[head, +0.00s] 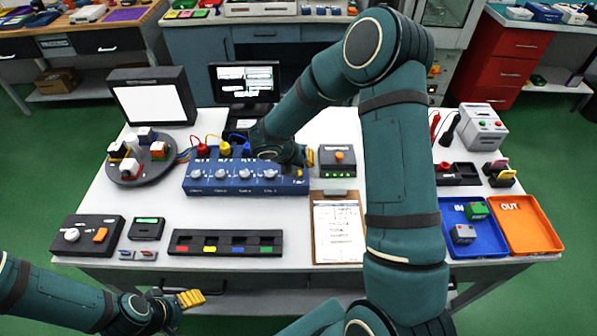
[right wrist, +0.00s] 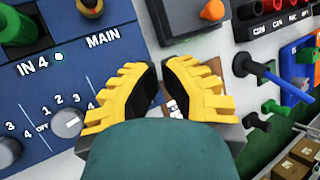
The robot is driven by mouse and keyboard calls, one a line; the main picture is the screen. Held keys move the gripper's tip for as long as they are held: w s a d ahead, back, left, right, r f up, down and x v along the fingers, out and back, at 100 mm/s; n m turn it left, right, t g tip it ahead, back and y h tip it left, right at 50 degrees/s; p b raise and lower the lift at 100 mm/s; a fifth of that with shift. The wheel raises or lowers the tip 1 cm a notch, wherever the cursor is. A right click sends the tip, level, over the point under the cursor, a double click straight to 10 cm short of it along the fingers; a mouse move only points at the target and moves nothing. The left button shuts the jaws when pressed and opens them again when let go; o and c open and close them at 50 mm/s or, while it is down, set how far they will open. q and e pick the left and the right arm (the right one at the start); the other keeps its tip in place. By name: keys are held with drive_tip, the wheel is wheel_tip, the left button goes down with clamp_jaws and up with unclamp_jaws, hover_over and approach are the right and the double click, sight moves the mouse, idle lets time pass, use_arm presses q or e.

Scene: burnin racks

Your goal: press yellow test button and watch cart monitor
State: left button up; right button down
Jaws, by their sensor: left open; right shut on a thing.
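The blue test box (head: 235,187) stands at the table's middle with knobs and plugged leads. My left gripper (head: 190,298) is open and empty before the table's front edge.
A grey box with an orange button (head: 338,157) stands right of the blue box, with a clipboard (head: 338,255) in front. A blue IN tray (head: 490,245) and orange OUT tray (head: 530,235) lie at the right. A turntable (head: 125,178) stands left. My right arm hides part of the table.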

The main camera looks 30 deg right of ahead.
drive_tip(key=shift+f, duration=0.1)
idle(0.3)
drive_tip(key=shift+f+b, duration=0.3)
drive_tip(key=shift+f, duration=0.05)
drive_tip(key=shift+f+b, duration=0.3)
drive_tip(key=shift+f, duration=0.2)
idle(0.7)
drive_tip(key=shift+r, duration=0.1)
drive_tip(key=shift+r+p, duration=0.75)
drive_tip(key=shift+r, duration=0.1)
wheel_tip(320, 180, up, 5)
drive_tip(key=p, duration=0.4)
idle(0.5)
